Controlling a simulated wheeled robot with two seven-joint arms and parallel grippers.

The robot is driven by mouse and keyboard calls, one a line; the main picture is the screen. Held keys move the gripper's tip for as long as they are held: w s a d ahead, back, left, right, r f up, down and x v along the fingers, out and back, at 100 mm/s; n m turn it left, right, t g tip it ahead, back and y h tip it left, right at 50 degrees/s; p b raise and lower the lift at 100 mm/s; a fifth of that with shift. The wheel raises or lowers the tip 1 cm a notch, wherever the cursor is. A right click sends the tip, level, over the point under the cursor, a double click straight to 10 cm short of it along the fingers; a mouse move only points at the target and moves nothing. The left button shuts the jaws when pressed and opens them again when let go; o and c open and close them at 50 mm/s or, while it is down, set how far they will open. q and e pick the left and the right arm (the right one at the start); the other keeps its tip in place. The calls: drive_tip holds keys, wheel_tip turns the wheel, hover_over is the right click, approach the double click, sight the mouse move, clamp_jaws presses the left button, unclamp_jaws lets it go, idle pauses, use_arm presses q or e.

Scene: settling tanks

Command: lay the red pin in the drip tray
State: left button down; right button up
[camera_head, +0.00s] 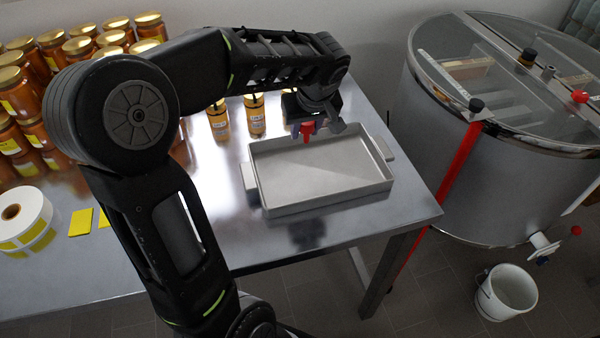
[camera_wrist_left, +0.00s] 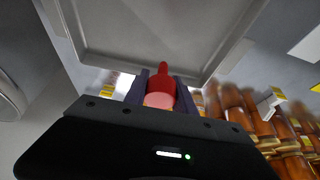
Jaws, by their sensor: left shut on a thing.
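My left gripper (camera_head: 318,129) is shut on the red pin (camera_head: 307,130). It holds the pin above the back edge of the drip tray (camera_head: 327,200), a shallow grey rectangular tray with a handle at each end, on the steel table. In the left wrist view the red pin (camera_wrist_left: 162,84) sits between the two dark fingers, its narrow end pointing toward the tray (camera_wrist_left: 165,62). The tray looks empty. My right gripper is not in view.
Many more jars with gold lids crowd the back left. A label roll (camera_head: 22,216) and yellow labels (camera_head: 82,221) lie at the left. A large steel tank (camera_head: 440,130) and a white bucket (camera_head: 506,292) stand right of the table.

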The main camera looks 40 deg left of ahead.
use_arm(q)
drive_tip(key=shift+w+d, duration=0.1)
drive_tip(key=shift+w, duration=0.15)
hover_over(304, 164)
drive_tip(key=s+d, duration=0.1)
drive_tip(key=shift+d+f+p, duration=0.1)
drive_tip(key=shift+f+p, duration=0.2)
drive_tip(key=shift+f, duration=2.85)
wheel_tip(304, 164, down, 4)
drive_tip(key=shift+r, duration=0.15)
drive_tip(key=shift+f, duration=0.25)
drive_tip(key=c, duration=1)
unclamp_jaws()
drive_tip(key=shift+r, duration=0.1)
drive_tip(key=shift+c, duration=0.2)
